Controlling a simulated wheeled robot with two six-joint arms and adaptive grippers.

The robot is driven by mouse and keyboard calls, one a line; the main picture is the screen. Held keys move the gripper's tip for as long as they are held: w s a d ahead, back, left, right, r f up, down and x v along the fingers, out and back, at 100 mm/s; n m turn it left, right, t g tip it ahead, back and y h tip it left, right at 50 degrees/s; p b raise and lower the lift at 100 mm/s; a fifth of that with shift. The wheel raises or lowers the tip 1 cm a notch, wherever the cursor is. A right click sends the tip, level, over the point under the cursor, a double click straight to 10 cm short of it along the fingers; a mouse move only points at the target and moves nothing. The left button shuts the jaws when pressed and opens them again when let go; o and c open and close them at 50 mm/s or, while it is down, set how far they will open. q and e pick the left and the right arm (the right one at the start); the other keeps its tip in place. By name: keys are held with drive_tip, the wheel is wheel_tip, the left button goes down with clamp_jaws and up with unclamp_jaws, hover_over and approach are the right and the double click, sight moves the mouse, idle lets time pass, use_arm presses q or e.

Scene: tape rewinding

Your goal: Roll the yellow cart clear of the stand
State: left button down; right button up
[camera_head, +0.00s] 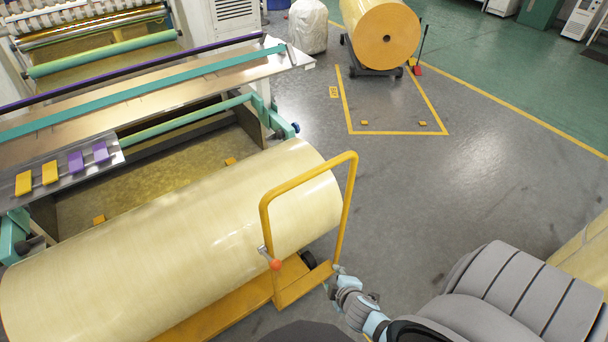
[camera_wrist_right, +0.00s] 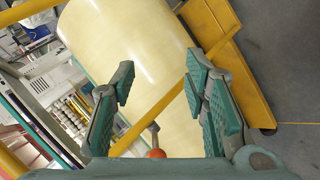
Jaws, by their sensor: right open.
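The yellow cart (camera_head: 295,282) carries a long pale-yellow roll (camera_head: 170,250) beside the stand (camera_head: 250,110) on the left. Its upright handle frame (camera_head: 351,200) rises at the roll's near right end. A lever with an orange knob (camera_head: 275,264) sits by the handle's left post; the knob also shows in the right wrist view (camera_wrist_right: 156,153). My right gripper (camera_head: 335,282) is low beside the handle's right side. In the right wrist view my right gripper (camera_wrist_right: 158,85) is open, with a yellow bar (camera_wrist_right: 150,117) crossing its view between the fingers; contact is unclear. My left gripper is out of view.
Grey floor to the right of the cart is clear. A yellow-taped rectangle (camera_head: 398,132) lies behind it, with another roll (camera_head: 385,35) at its far edge. A grey ribbed shape (camera_head: 520,295) and a pale block (camera_head: 585,255) are at the right.

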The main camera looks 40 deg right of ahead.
drive_tip(key=w+d+r+n+t+h, duration=0.1)
drive_tip(key=w+d+r+n+t, duration=0.15)
drive_tip(key=w+r, duration=0.55)
drive_tip(key=n+t+h+b, duration=0.2)
drive_tip(key=n+t, duration=0.1)
drive_tip(key=t, duration=0.1)
approach(311, 175)
drive_tip(key=shift+m, duration=0.25)
drive_tip(key=x, duration=0.4)
drive_tip(key=shift+d+f, duration=0.1)
drive_tip(key=shift+f, duration=0.3)
drive_tip(key=b+x, duration=0.1)
drive_tip(key=x, duration=0.6)
drive_tip(key=shift+w, duration=0.1)
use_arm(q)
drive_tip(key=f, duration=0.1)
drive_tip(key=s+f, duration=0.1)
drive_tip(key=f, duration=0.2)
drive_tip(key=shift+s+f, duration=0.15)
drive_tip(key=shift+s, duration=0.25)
use_arm(e)
clamp_jaws()
